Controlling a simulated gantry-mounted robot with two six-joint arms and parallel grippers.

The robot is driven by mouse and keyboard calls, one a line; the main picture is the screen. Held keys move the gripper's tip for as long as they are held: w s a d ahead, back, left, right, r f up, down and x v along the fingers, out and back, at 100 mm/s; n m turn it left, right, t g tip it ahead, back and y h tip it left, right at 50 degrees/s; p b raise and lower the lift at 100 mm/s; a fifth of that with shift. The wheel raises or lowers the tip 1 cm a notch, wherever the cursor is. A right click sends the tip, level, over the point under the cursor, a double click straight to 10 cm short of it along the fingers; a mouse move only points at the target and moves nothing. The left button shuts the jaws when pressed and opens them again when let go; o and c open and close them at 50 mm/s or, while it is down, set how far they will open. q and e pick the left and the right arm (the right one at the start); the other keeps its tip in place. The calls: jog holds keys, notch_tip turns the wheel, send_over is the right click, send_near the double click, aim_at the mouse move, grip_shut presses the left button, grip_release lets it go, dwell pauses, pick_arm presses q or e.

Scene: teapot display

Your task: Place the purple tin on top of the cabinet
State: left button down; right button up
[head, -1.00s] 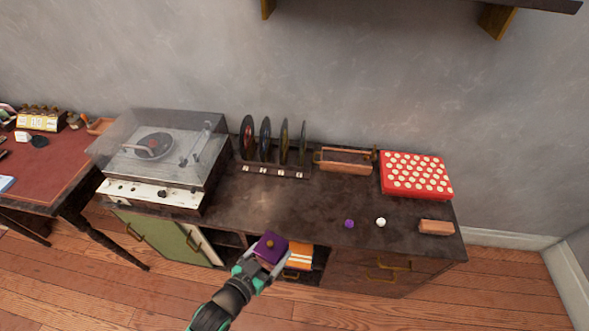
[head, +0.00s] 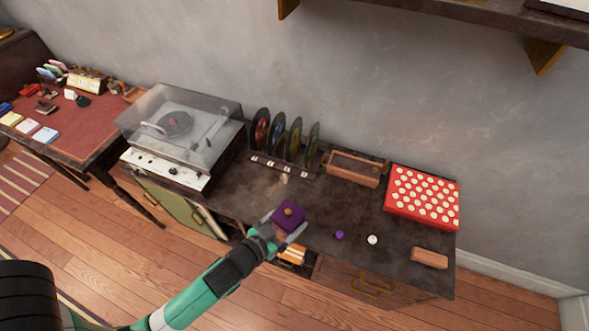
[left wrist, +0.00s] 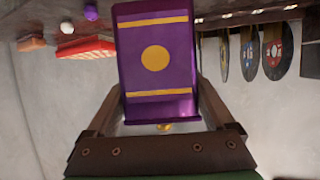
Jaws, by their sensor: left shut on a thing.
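The purple tin (head: 289,216) is a small box with a gold knob on top, held in my left gripper (head: 286,229). In the head view it appears over the front part of the dark cabinet top (head: 250,197); I cannot tell whether it touches the surface. In the left wrist view the tin (left wrist: 156,60) shows a gold disc and gold bands between the two fingers (left wrist: 160,100), which are shut on it. The left wrist picture appears upside down. My right gripper is not in view.
A record player (head: 180,135) stands at the cabinet's left. A record rack (head: 284,165), a wooden tray (head: 354,175) and a red dotted box (head: 423,197) line the back. A purple ball (head: 339,234), a white ball (head: 372,239) and a brown block (head: 430,258) lie at front right.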

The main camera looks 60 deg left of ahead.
pick_arm(q)
jog(key=s+a+r+n+g+y+p, duration=0.25)
jog(key=s+a+r+p, duration=0.4)
jog(key=s, duration=0.35)
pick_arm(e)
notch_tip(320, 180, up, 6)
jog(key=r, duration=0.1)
pick_arm(q)
jog(key=y+b, duration=0.1)
jog(key=b, duration=0.5)
send_over(270, 201)
jog(key=shift+n+t, duration=0.45)
jog(key=shift+w+f, duration=0.1)
jog(key=shift+f, duration=6.95)
grip_release()
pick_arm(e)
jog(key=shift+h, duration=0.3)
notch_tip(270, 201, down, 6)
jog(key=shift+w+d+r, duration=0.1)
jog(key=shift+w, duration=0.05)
pick_arm(q)
jog(key=shift+r, duration=0.1)
jog(key=shift+d+r, duration=0.15)
jog(key=shift+r, duration=0.05)
jog(key=p+v, duration=0.1)
jog(key=v, duration=1.1)
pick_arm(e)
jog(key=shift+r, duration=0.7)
